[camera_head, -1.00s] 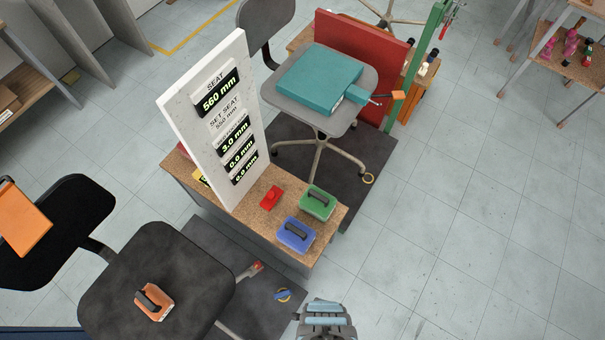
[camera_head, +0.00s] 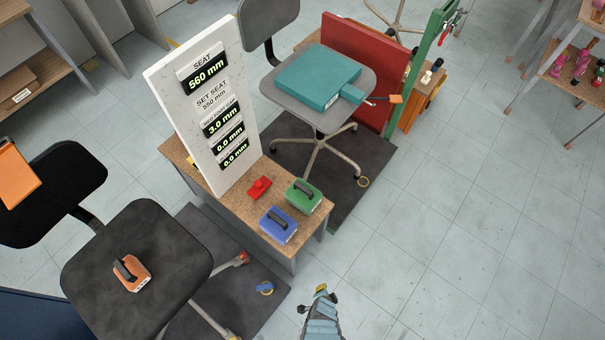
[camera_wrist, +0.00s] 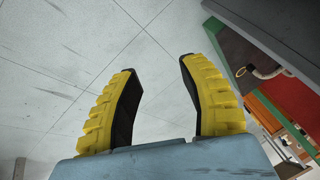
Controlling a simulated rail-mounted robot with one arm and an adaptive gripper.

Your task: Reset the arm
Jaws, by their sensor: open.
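My gripper (camera_head: 322,296) shows at the bottom middle of the head view, over the bare floor to the right of the near chair's mat. In the wrist view its two yellow, black-padded fingers (camera_wrist: 159,100) stand wide apart with only grey floor between them. It is open and empty. Most of my arm is out of the head view.
A bench (camera_head: 258,222) holds a display panel (camera_head: 203,110), a red piece (camera_head: 259,188), a green weight (camera_head: 303,196) and a blue weight (camera_head: 278,225). A black chair (camera_head: 140,260) bears an orange weight (camera_head: 131,273). Another chair (camera_head: 283,95) bears a teal block (camera_head: 318,77).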

